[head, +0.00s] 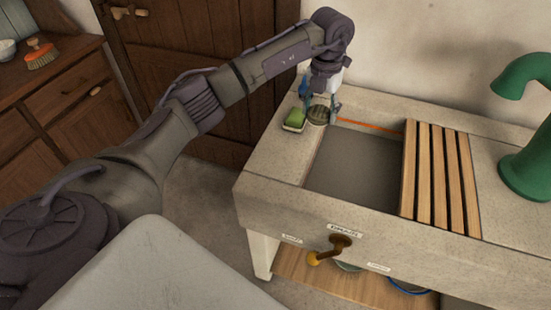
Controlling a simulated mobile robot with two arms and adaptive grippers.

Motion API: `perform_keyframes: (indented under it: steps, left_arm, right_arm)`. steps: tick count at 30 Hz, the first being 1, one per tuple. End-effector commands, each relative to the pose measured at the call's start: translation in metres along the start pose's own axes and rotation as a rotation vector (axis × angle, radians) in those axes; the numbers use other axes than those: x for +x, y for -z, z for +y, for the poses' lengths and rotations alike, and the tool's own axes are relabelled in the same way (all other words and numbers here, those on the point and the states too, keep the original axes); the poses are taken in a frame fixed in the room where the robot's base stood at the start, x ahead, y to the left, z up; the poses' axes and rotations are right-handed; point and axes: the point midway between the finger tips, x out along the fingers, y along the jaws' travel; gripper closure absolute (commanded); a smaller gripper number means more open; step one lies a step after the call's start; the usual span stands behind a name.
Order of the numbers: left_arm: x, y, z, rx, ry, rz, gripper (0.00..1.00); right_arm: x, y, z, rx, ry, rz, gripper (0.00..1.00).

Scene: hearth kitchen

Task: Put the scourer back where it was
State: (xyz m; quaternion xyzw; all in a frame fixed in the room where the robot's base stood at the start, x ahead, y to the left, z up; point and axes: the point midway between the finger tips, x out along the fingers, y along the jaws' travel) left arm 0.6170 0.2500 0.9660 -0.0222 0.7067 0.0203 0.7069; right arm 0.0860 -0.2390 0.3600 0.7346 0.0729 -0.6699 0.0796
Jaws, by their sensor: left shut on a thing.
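My left gripper (320,106) reaches down from above at the back left corner of the stone sink (270,160). Its fingers are shut on a small round, dark grey-green thing, which looks like the scourer (318,116). The scourer is at or just above the stone rim; I cannot tell whether it touches. A green sponge (294,119) with a pale lower layer lies on the rim just left of it. My right gripper is out of view.
A slatted wooden rack (435,175) lies across the sink's right part. The basin (350,170) left of it looks empty. A green tap (525,160) stands at right. A brown tap with a yellow end (335,249) juts from the front. An orange brush (41,56) lies on the left cabinet.

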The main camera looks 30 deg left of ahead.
Motion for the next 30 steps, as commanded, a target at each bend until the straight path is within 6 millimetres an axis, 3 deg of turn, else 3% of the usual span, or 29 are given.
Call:
perform_keyframes:
  steps: [15,23,30]
  left_arm:
    - [0.057,0.073,0.070,-0.021,-0.004,0.005,0.70]
    - [0.072,0.084,0.079,-0.018,-0.001,0.002,0.70]
    - [0.103,0.085,0.079,-0.019,-0.001,0.005,0.70]
  right_arm:
    - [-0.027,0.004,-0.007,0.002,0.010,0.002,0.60]
    - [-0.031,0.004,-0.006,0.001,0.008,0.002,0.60]
    - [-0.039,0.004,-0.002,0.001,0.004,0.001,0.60]
